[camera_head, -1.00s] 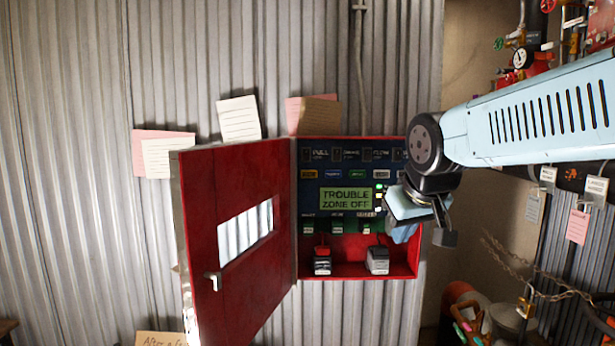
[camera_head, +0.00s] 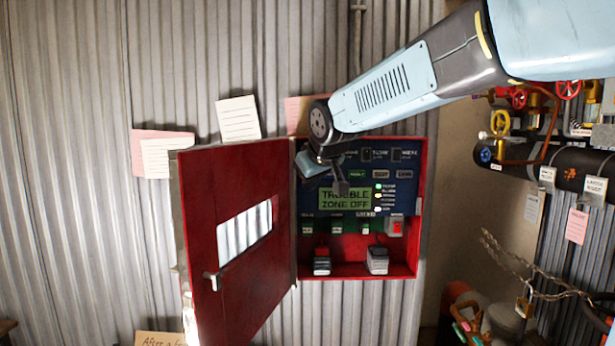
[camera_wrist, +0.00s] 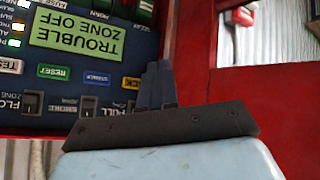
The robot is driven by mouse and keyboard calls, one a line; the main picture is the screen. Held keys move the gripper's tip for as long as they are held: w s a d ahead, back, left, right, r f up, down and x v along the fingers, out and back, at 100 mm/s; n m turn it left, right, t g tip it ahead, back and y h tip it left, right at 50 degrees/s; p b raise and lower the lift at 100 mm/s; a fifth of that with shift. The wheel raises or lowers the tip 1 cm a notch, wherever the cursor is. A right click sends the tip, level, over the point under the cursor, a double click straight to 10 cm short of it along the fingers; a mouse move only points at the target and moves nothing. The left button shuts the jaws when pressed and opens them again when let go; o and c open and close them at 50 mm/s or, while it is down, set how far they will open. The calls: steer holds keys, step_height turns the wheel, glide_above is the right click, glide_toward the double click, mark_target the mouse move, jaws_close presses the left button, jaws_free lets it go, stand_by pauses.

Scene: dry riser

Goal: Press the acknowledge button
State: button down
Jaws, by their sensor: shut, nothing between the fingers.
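The acknowledge button, a yellow label reading like "ACK" (camera_wrist: 131,83), is on the dark blue panel (camera_head: 405,170) inside the open red cabinet (camera_head: 424,210). In the wrist view it lies just beside my fingers and is partly covered by them. In the head view my wrist hides it. A blue button (camera_wrist: 96,77) and a green "RESET" button (camera_wrist: 53,72) sit in the same row. My gripper (camera_head: 342,188) is shut and empty, in front of the panel's upper left. In the wrist view its fingers (camera_wrist: 158,72) point toward the panel; whether they touch it I cannot tell.
The green display (camera_head: 345,201) reads "TROUBLE ZONE OFF", with lit indicators (camera_head: 378,197) beside it. The red cabinet door (camera_head: 235,240) stands open to the left. Small switches (camera_head: 377,261) sit on the lower ledge. Pipes and valves (camera_head: 545,130) are at the right.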

steer(key=w, duration=0.8)
steer(key=shift+w+d, duration=0.2)
steer(key=shift+w, duration=0.15)
steer(key=shift+w, duration=0.1)
stand_by(1.9)
steer(key=shift+w, duration=0.3)
steer(key=shift+w, duration=0.5)
stand_by(1.0)
steer(key=shift+s, duration=0.95)
steer(key=shift+s, duration=0.1)
